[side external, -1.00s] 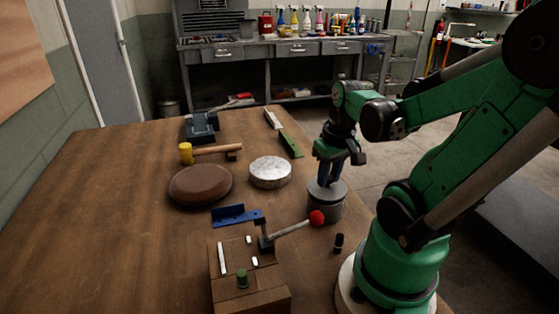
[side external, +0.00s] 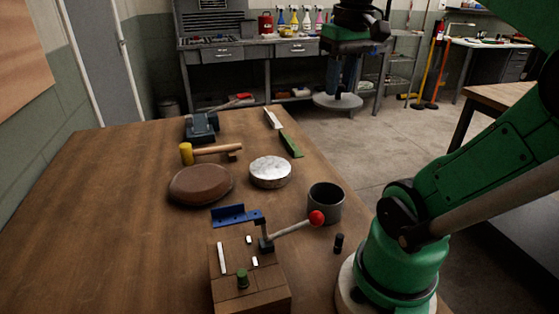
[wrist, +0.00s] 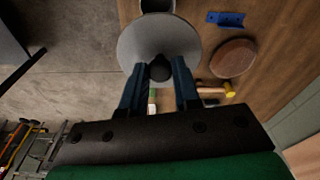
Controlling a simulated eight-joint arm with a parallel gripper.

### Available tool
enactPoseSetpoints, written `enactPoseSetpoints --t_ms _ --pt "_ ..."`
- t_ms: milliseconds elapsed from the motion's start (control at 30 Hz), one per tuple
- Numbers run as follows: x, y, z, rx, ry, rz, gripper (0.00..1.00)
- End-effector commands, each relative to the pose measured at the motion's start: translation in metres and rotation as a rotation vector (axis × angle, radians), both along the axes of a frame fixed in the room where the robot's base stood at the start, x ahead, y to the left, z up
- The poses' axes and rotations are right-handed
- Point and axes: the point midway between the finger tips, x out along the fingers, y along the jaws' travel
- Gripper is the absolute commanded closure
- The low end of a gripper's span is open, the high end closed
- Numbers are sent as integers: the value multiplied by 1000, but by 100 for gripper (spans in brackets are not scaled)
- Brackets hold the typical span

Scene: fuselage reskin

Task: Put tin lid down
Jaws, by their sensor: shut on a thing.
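My gripper (side external: 341,76) is raised high above the right side of the wooden table, in the side view. It is shut on the tin lid (side external: 326,101), a flat grey disc that hangs level below the fingers. In the wrist view the lid (wrist: 140,42) is a pale disc, with its dark knob (wrist: 160,69) between the two blue fingers (wrist: 160,88). The open tin (side external: 326,203), a dark grey cylinder, stands on the table's right edge area, well below the lid. Its rim also shows past the lid in the wrist view (wrist: 157,5).
A wooden fixture with a red-knobbed lever (side external: 317,218) stands left of the open tin. The table's left side is clear.

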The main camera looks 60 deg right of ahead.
Motion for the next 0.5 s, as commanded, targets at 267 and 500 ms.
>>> enactPoseSetpoints --t_ms 267,500 --pt "36 -36 -14 -1 1 0 100" --pt "65 -65 -41 -1 0 0 100"
